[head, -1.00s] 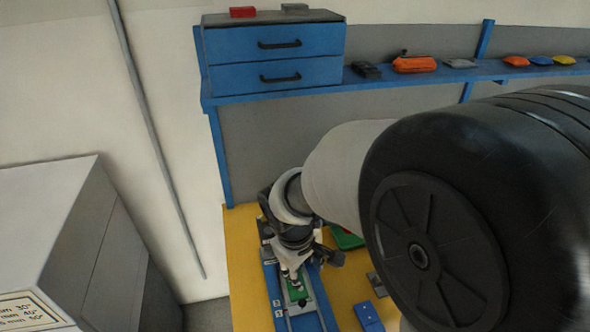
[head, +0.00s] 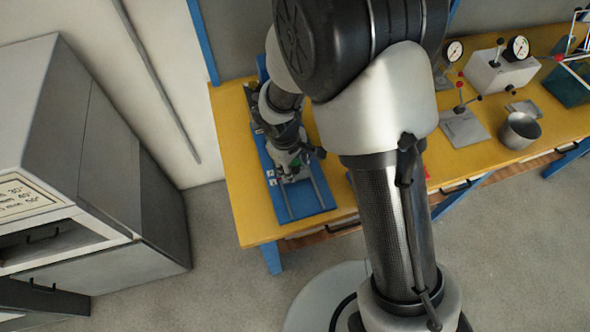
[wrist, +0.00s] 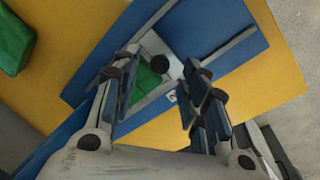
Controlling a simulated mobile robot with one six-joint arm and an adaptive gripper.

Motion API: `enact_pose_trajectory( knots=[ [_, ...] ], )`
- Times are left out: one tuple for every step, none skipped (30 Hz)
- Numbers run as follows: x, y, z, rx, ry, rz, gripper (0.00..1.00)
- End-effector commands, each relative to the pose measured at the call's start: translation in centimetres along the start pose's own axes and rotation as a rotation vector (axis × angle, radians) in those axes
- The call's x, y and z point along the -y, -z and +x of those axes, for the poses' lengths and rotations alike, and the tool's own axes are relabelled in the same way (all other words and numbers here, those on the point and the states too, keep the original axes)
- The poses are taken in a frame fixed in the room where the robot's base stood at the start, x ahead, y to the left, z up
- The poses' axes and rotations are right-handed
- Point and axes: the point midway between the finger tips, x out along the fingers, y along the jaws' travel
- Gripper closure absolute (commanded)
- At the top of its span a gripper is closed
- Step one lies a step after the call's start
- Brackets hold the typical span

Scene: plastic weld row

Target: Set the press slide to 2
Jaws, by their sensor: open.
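The press slide is a blue base plate (head: 308,206) with two pale rails, at the left end of the yellow bench. In the wrist view its blue base (wrist: 205,30) shows beneath my gripper, with a pale carriage, a green part (wrist: 146,82) and a round black knob (wrist: 160,63). My gripper (wrist: 160,88) is open, its fingers apart on either side of the knob and green part; contact cannot be told. In the head view my gripper (head: 290,172) hides most of the carriage. A small white number label (wrist: 173,97) is partly visible but not clearly readable.
A green object (wrist: 14,40) lies on the yellow bench (head: 240,150) beside the base. A grey cabinet (head: 95,150) stands left of the bench. Gauges, a lever plate (head: 463,127) and a metal pot (head: 519,131) stand further right. The front part of the rails is clear.

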Motion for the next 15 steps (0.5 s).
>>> enact_pose_trajectory(
  knots=[
    [0.0, 0.0, 1.1, 0.001, 0.001, 0.001, 0.59],
    [0.0, 0.0, 1.4, 0.001, 0.001, 0.001, 0.59],
    [0.0, 0.0, 1.8, 0.001, 0.000, 0.001, 0.59],
    [0.0, 0.0, 2.1, 0.001, 0.000, 0.001, 0.59],
    [0.0, 0.0, 2.3, 0.001, 0.000, 0.001, 0.59],
    [0.0, 0.0, 2.5, 0.000, 0.000, 0.001, 0.59],
    [0.0, 0.0, 2.7, 0.000, 0.000, 0.002, 0.59],
    [0.0, 0.0, 2.8, -0.001, 0.000, 0.002, 0.59],
    [-0.1, 0.0, 2.8, -0.001, 0.000, 0.002, 0.59],
    [-0.1, 0.1, 2.9, -0.002, 0.000, 0.002, 0.59],
    [-0.1, 0.1, 2.9, -0.002, 0.000, 0.002, 0.59],
    [-0.1, 0.1, 2.9, -0.002, 0.000, 0.002, 0.59],
    [-0.1, 0.1, 2.9, -0.002, 0.000, 0.001, 0.59],
    [-0.1, 0.1, 2.9, -0.002, 0.000, 0.001, 0.59],
    [-0.1, 0.1, 2.8, -0.002, 0.000, 0.001, 0.59]
  ],
)
